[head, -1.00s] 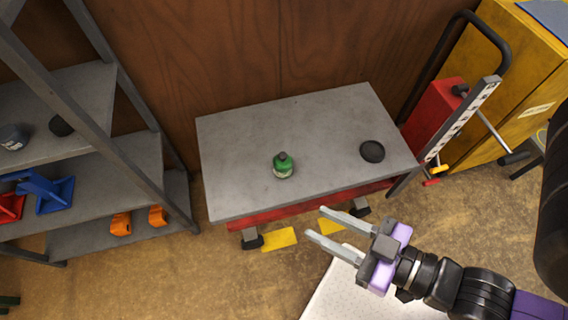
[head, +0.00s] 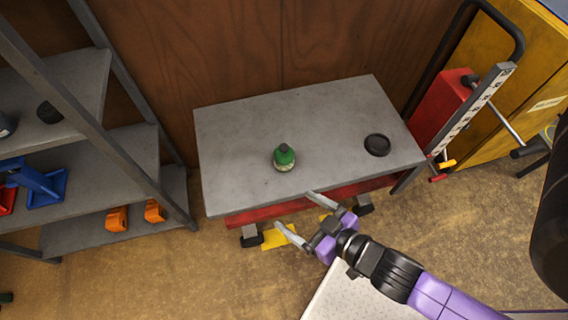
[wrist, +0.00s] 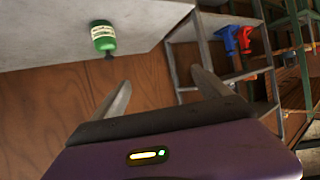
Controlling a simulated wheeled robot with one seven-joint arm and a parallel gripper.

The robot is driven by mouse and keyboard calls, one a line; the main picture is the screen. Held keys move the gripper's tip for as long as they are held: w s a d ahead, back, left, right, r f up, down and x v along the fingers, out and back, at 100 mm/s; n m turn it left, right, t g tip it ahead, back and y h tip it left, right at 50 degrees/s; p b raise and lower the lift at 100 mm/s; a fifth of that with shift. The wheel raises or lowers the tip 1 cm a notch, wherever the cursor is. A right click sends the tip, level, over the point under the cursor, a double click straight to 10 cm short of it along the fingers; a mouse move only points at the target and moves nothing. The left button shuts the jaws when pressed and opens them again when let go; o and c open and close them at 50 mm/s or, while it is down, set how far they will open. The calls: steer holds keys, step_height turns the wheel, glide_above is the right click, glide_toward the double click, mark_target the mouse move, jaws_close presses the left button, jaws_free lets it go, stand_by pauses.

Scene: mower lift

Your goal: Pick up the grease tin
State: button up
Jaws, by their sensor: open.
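A flat, round, dark tin (head: 377,145), which looks like the grease tin, lies on the right part of the grey lift table (head: 235,187). I cannot read a label on it. A green bottle (head: 284,160) with a dark cap and pale label stands left of it; it also shows in the wrist view (wrist: 103,38). My gripper (head: 296,212) is open and empty at the table's front edge, below and left of the dark tin. In the wrist view my gripper's fingers (wrist: 161,77) are apart with nothing between them. The dark tin is not visible there.
A grey shelf unit (head: 120,160) on the left holds blue, red and orange items and another dark round piece (head: 49,112). The lift's black handle (head: 520,40) and red block (head: 443,103) stand at the right, near a yellow cabinet (head: 530,75). The table's back is clear.

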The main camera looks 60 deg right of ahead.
mark_target(286, 153)
steer(key=w+d+f+m+g+h+b, duration=0.1)
steer(key=w+d+f+m+h+b, duration=0.1)
steer(key=w+d+f, duration=0.2)
steer(key=w+d+f+m+g+h+b, duration=0.1)
steer(key=w+d+f+m+h+b, duration=0.1)
steer(key=d, duration=0.5)
steer(key=w+d+f+m+g+h+b, duration=0.1)
steer(key=w+d+f+m+h+b, duration=0.1)
steer(key=w+d+f, duration=0.4)
steer(key=shift+w+f+h, duration=0.3)
steer(key=shift+w+h, duration=0.05)
steer(key=shift+w, duration=0.2)
steer(key=shift+w+f+h, duration=0.3)
steer(key=shift+w+h, duration=0.05)
steer(key=shift+w, duration=0.15)
steer(key=shift+w+d+f+m, duration=0.3)
steer(key=shift+w+d+f, duration=0.05)
steer(key=shift+w+d, duration=0.4)
steer(key=shift+a+f+p+x, duration=0.1)
steer(key=shift+p+x, duration=0.05)
steer(key=shift+x, duration=0.75)
steer(key=shift+a+f+p+x, duration=0.15)
steer(key=shift+x, duration=0.7)
steer(key=shift+a+f+p+x, duration=0.1)
steer(key=shift+p+x, duration=0.05)
steer(key=shift+x, duration=0.75)
steer(key=shift+w, duration=0.15)
steer(key=shift+c, duration=0.2)
steer(key=c, duration=1.8)
jaws_close()
